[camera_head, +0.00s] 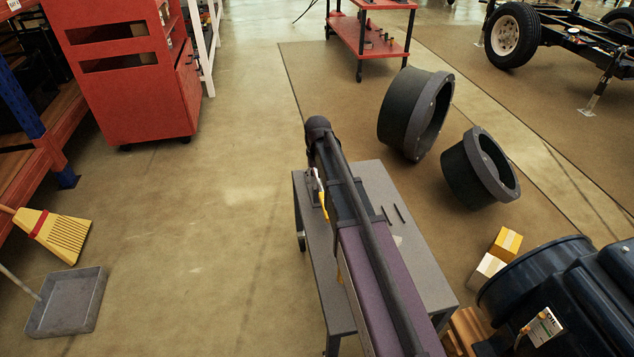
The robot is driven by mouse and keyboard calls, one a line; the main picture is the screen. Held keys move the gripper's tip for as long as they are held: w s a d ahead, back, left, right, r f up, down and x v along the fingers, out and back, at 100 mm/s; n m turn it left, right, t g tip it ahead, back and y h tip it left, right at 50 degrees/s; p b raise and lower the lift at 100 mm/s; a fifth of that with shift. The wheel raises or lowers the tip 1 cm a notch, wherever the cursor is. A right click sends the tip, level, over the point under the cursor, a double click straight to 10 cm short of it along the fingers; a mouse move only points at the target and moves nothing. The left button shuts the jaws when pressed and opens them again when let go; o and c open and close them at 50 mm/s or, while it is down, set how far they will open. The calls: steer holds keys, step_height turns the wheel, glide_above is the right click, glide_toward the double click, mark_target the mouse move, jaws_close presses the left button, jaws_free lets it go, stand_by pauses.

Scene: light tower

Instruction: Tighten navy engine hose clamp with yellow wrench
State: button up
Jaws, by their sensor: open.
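A navy engine (600,290) fills the lower right corner, cut off by the frame edge. It has a wide round front end and a white label. A thin dark hose with a small brass-coloured fitting (526,329) shows beside the label; I cannot make out a clamp there. A narrow yellow tool (321,190), which looks like the yellow wrench, shows over the left side of a grey table (313,265), against a long dark and purple body that hides part of it. I cannot make out my gripper's fingers in this view.
Two large dark flanged rings (402,115) (466,175) lie right of the table. Small yellow and white boxes (507,242) (487,271) sit by the engine. A red cabinet (128,75), broom (60,235) and dustpan (68,303) are left. The floor between is clear.

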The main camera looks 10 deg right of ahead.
stand_by(0.3)
jaws_close()
steer(key=shift+r, duration=0.15)
stand_by(0.3)
step_height(320, 180, up, 10)
steer(key=p, duration=1)
stand_by(0.7)
step_height(320, 180, up, 49)
steer(key=p, duration=4.9)
steer(key=shift+r+p, duration=0.2)
steer(key=shift+p, duration=0.2)
steer(key=shift+s, duration=0.1)
